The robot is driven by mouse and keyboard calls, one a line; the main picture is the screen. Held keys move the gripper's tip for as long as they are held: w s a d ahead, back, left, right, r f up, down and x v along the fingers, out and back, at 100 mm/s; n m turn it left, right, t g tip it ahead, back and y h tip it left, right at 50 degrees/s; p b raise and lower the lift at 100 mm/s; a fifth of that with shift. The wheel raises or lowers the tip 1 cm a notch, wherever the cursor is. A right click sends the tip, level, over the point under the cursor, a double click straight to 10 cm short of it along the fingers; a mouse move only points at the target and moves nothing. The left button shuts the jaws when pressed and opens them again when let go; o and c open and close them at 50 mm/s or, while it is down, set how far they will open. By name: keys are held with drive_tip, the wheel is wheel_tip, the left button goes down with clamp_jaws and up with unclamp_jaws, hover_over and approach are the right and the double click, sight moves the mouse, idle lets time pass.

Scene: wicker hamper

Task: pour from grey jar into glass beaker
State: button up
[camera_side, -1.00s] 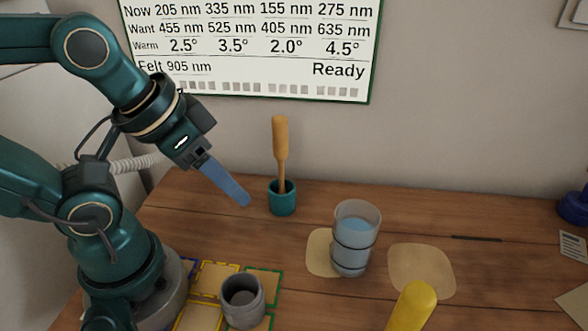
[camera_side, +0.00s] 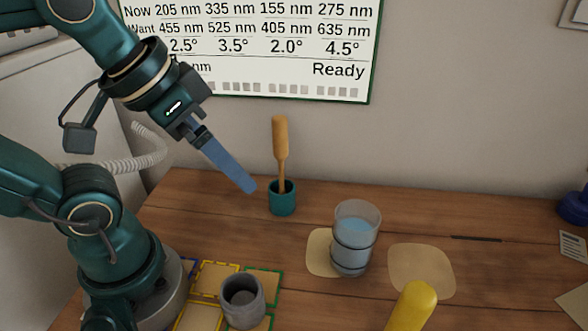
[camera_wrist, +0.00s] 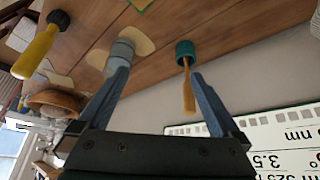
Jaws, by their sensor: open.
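The grey jar (camera_side: 242,302) stands upright at the front left of the table, on the coloured-edged squares near my base. Its mouth shows a grey inside; I cannot tell what fills it. It does not show in the wrist view. The glass beaker (camera_side: 352,255) stands upright right of the jar and farther back, with pale blue liquid and dark bands. It also shows in the wrist view (camera_wrist: 122,49). My gripper (camera_side: 251,188) is in the air above and behind the jar, left of the beaker. In the wrist view its fingers (camera_wrist: 160,75) are apart and empty.
A teal cup (camera_side: 282,200) holding a wooden-handled tool (camera_side: 280,140) stands close to my fingertips. A yellow handle (camera_side: 412,305) rises at the front. A pale flat patch (camera_side: 421,270) lies right of the beaker. A board with text (camera_side: 260,50) hangs on the wall behind.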

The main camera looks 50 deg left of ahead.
drive_tip(key=w+a+r+m+t+y, duration=0.1)
drive_tip(key=w+a+r+t+y, duration=0.1)
drive_tip(key=w+a+r+t, duration=0.3)
drive_tip(key=w+a+r+t+y, duration=0.2)
drive_tip(key=w+a+r, duration=0.1)
drive_tip(key=w, duration=0.4)
drive_tip(key=w+d+r+m+t+h, duration=0.4)
drive_tip(key=w+d+r+m+h, duration=0.15)
drive_tip(key=m, duration=0.35)
drive_tip(key=m+g+h, duration=1.1)
drive_tip(key=m+g, duration=0.1)
drive_tip(key=g, duration=0.6)
hover_over(245, 308)
drive_tip(key=w+a, duration=0.1)
drive_tip(key=a, duration=0.3)
wheel_tip(245, 308, down, 12)
drive_tip(key=shift+m, duration=0.3)
drive_tip(key=f, duration=1.7)
drive_tip(key=shift+s+a, duration=0.15)
drive_tip(key=shift+s, duration=0.05)
drive_tip(key=shift+d+f, duration=0.3)
drive_tip(key=shift+f, duration=0.05)
drive_tip(key=shift+x, duration=2.25)
